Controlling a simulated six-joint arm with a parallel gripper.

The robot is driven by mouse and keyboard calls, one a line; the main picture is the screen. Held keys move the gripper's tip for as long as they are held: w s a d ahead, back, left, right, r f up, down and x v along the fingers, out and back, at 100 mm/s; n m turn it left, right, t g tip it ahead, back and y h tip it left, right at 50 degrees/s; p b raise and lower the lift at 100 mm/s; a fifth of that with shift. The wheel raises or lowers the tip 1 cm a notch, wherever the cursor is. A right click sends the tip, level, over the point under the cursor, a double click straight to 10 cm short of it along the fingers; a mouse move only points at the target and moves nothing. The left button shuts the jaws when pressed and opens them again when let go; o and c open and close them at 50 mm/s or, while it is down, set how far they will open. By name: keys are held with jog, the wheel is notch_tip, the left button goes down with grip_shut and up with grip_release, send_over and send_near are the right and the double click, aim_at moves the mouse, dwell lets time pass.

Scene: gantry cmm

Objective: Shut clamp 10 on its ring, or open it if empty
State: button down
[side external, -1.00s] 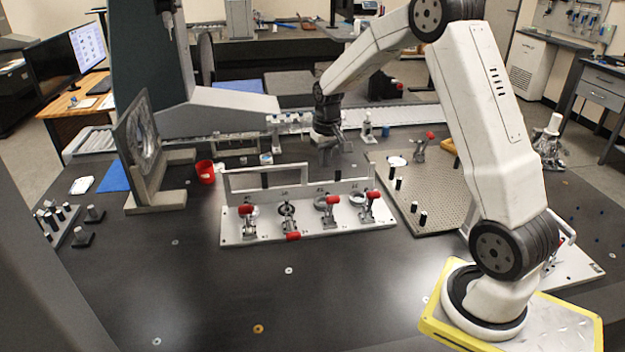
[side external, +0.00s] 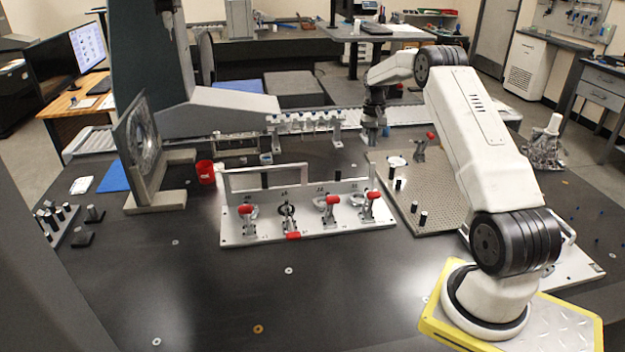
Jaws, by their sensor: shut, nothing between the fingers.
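A pale clamp plate (side external: 265,237) stands mid-table with a row of toggle clamps. The first clamp (side external: 248,218), third clamp (side external: 330,210) and fourth clamp (side external: 371,204) have raised red handles. The second clamp (side external: 289,222) has its red handle (side external: 292,236) low, towards the plate's front edge. Metal rings show beside some clamps, but how each sits is too small to tell. The labels are unreadable, so I cannot tell which clamp is 10. My gripper (side external: 373,141) is shut and empty, behind the plate's right end and apart from the clamps.
An upright frame (side external: 268,172) runs along the plate's back. A perforated plate (side external: 440,205) with black posts lies to the right, with another red-handled clamp (side external: 420,148). The front table is mostly clear.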

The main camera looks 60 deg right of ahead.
jog(key=shift+f, duration=0.15)
send_over(375, 196)
jog(key=w+d, duration=0.4)
jog(key=d, duration=0.1)
jog(key=f, duration=1)
jog(key=shift+w+a, duration=0.2)
jog(key=shift+a, duration=0.05)
jog(key=shift+s+a+f, duration=1)
jog(key=shift+f, duration=0.1)
jog(key=shift+s+a+f+t+h, duration=0.15)
jog(key=shift+s+a+t+h, duration=0.25)
jog(key=shift+s+a, duration=0.1)
jog(key=shift+s+a+f+t+h, duration=0.3)
jog(key=shift+s+a+t+h, duration=0.5)
jog(key=shift+s+a, duration=0.05)
jog(key=s+a+f+t+h, duration=0.2)
jog(key=s+a+f, duration=0.3)
jog(key=f, duration=0.1)
jog(key=shift+f+t+h, duration=0.35)
jog(key=shift+t+h, duration=0.05)
